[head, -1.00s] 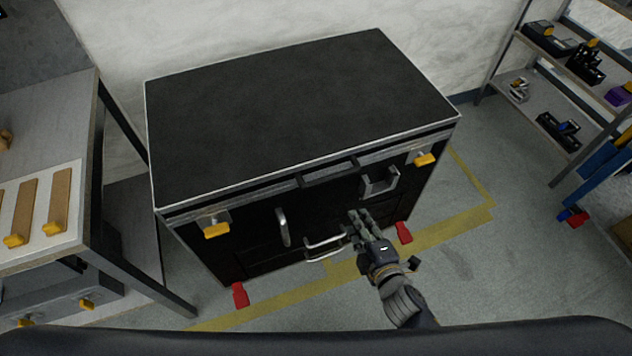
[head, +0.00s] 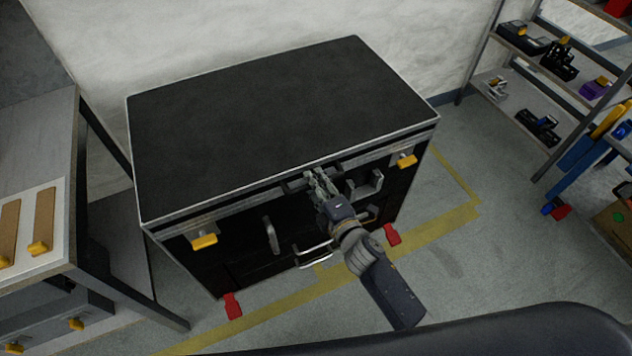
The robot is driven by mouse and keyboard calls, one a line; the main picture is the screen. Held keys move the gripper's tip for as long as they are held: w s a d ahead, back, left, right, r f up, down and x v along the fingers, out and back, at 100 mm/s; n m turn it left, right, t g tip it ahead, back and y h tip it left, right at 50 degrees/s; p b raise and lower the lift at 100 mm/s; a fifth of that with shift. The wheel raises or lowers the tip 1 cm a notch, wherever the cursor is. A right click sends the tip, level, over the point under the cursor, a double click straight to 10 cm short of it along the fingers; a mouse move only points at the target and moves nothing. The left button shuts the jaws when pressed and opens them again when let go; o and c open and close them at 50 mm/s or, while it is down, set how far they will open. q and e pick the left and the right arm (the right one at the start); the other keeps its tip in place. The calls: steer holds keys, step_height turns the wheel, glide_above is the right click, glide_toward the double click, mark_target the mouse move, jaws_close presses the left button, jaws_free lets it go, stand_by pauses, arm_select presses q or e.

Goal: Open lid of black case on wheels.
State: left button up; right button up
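The black case (head: 280,120) stands against the wall with its flat lid down. Two yellow latches, a left one (head: 204,241) and a right one (head: 406,161), sit on its front near the lid edge. A recessed handle (head: 296,185) lies in the middle of the lid's front edge. My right gripper (head: 318,180) is at this handle, its fingers covering part of it. Whether the fingers touch or grip it, I cannot tell. My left gripper is out of view.
Metal handles (head: 314,254) are on the case front, and red feet (head: 233,305) stick out at its base. A workbench (head: 40,150) stands close on the left. A shelf rack (head: 530,90) is at right, with open floor (head: 460,250) between.

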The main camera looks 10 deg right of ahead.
steer(key=shift+w+a, duration=0.1)
steer(key=shift+w, duration=0.2)
jaws_close()
